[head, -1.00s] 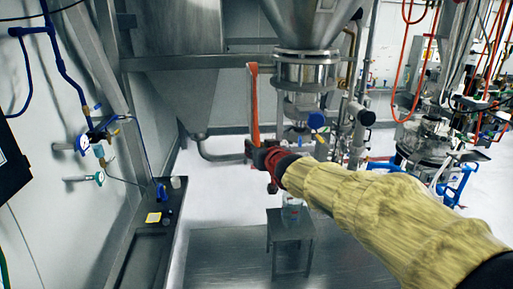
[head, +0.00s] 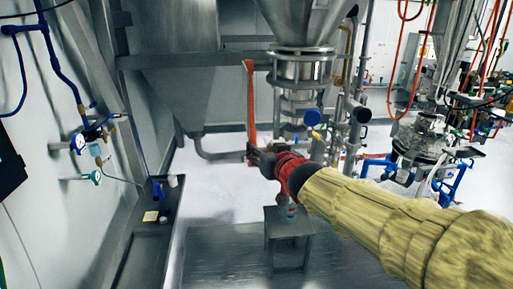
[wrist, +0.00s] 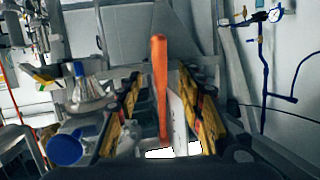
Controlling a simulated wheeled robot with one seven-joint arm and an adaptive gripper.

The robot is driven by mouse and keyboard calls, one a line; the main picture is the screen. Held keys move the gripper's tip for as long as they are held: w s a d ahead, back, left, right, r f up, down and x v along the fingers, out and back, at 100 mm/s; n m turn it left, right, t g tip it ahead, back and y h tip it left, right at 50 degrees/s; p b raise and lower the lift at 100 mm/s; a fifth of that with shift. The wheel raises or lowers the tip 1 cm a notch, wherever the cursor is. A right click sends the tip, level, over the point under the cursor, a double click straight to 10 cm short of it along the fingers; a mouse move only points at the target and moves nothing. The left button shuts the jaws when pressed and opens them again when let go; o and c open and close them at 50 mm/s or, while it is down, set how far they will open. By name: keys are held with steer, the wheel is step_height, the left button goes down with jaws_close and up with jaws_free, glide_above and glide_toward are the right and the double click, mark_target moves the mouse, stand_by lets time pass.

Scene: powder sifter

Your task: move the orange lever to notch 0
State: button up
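The orange lever (head: 250,98) is a long flat bar, standing nearly upright to the left of the steel sifter outlet (head: 302,72). In the head view my gripper (head: 258,157) is at its lower end. In the wrist view the lever (wrist: 160,75) rises between the two yellow-and-black fingers of my gripper (wrist: 161,112), with a gap visible on each side. The gripper is open around the lower part of the lever. The lever's foot and any notch marks are hidden or too small to make out.
A blue round cap (head: 312,117) and pipes sit just right of my gripper. A small metal stool (head: 290,222) stands below it. A wall bench (head: 150,235) is at left, and a steel vessel (head: 428,140) with hoses at right. Open floor lies between.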

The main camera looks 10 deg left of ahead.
steer(key=v, duration=0.3)
steer(key=shift+s+d, duration=0.1)
steer(key=shift+s, duration=0.15)
steer(key=shift+c, duration=0.5)
